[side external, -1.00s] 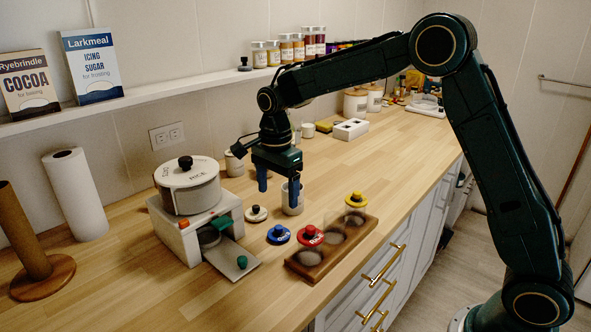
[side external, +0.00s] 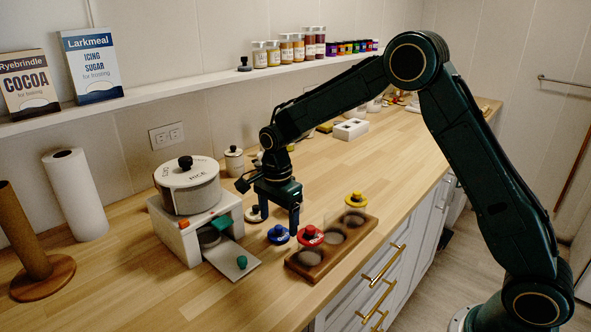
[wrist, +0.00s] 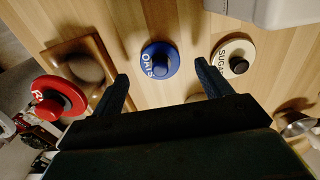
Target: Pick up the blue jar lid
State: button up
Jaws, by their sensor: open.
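The blue jar lid (side external: 279,235) lies flat on the wooden counter, left of the red lid. In the wrist view the blue lid (wrist: 160,61) shows white letters and a dark blue knob, lying ahead of and between my fingertips. My gripper (side external: 278,222) is open and empty, with its fingers pointing down close behind the blue lid. In the wrist view my gripper (wrist: 162,82) has its two fingers spread wide, with nothing between them touching.
A white lid (wrist: 234,56) with a black knob lies right of the blue one. A white dispenser (side external: 176,238) stands left.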

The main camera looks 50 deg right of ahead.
aim_at(279, 227)
jog(key=shift+f, duration=1.55)
jog(key=shift+c, duration=0.3)
jog(key=c, duration=1)
